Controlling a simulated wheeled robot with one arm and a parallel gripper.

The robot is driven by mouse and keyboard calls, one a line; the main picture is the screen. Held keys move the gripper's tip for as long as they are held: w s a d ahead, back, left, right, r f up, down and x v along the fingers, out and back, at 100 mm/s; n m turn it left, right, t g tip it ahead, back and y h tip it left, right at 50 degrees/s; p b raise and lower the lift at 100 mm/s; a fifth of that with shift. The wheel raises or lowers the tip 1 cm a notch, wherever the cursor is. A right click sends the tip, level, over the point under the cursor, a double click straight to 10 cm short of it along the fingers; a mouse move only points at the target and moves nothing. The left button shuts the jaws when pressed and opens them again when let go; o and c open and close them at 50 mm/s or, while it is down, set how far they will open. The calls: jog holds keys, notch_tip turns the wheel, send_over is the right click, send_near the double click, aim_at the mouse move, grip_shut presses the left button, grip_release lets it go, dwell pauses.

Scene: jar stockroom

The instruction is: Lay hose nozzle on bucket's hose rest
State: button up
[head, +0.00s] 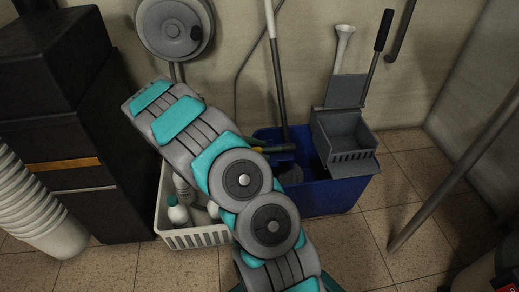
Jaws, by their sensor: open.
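The blue bucket (335,197) stands on the tiled floor right of my arm, with a grey wringer (345,135) on its right side. A small dark piece with green and yellow parts (278,149) lies at the bucket's left rim, partly behind my arm; it may be the hose nozzle, but I cannot tell. A thin grey hose (237,85) hangs down the wall behind. I cannot make out the hose rest. My arm crosses the middle of the view and covers the bucket's left side. My gripper does not show.
A white basket (200,238) with bottles (178,211) stands left of the bucket. Dark stacked boxes (60,120) and white nested buckets (35,215) fill the left. A mop handle (275,60) rises from the bucket. A slanted pole (450,180) stands right; floor between is clear.

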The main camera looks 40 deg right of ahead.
aim_at(255, 148)
jog(key=shift+r, duration=0.15)
jog(key=v, duration=0.7)
jog(key=shift+p, duration=0.3)
jog(key=shift+a, duration=0.15)
jog(key=s+a+r+n+t+y, duration=0.1)
jog(key=s+a+r+n+y, duration=0.45)
jog(key=s+r+n, duration=0.65)
jog(key=s+a+n+t+y, duration=0.4)
jog(key=s+a+n+y, duration=0.2)
jog(key=s+a+n, duration=0.6)
jog(key=s+a, duration=0.5)
jog(key=s, duration=0.1)
jog(key=shift+s+a, duration=0.15)
jog(key=shift+s, duration=0.15)
jog(key=shift+r, duration=0.1)
